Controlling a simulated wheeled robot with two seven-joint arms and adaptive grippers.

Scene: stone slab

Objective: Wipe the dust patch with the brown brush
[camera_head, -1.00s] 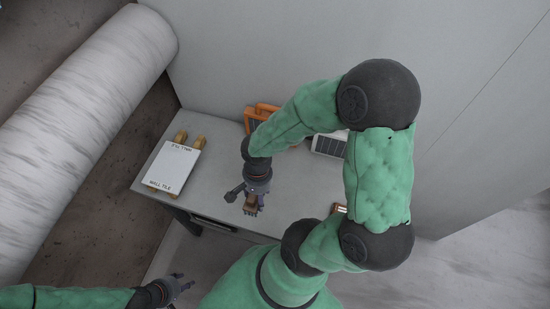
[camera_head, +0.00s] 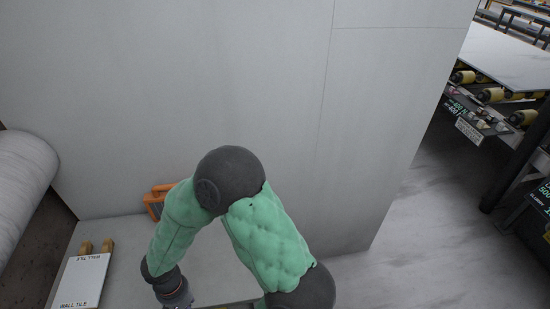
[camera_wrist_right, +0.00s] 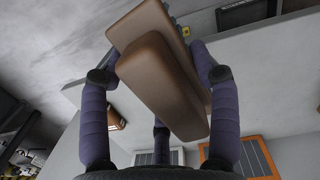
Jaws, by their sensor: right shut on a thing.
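The brown brush (camera_wrist_right: 165,85), a brown block shape with a rounded upper part, fills the middle of the right wrist view. My right gripper (camera_wrist_right: 158,78) is shut on it, with purple padded fingers on both sides. I cannot make out the dust patch in either view. My left gripper is out of view.
The pale table (camera_head: 122,270) stands against a grey wall (camera_head: 180,90). A white wall tile (camera_head: 82,281) lies on wooden strips at its left. An orange-framed item (camera_head: 156,200) is at the back; one shows in the wrist view (camera_wrist_right: 250,153). Roller racks (camera_head: 490,95) stand far right.

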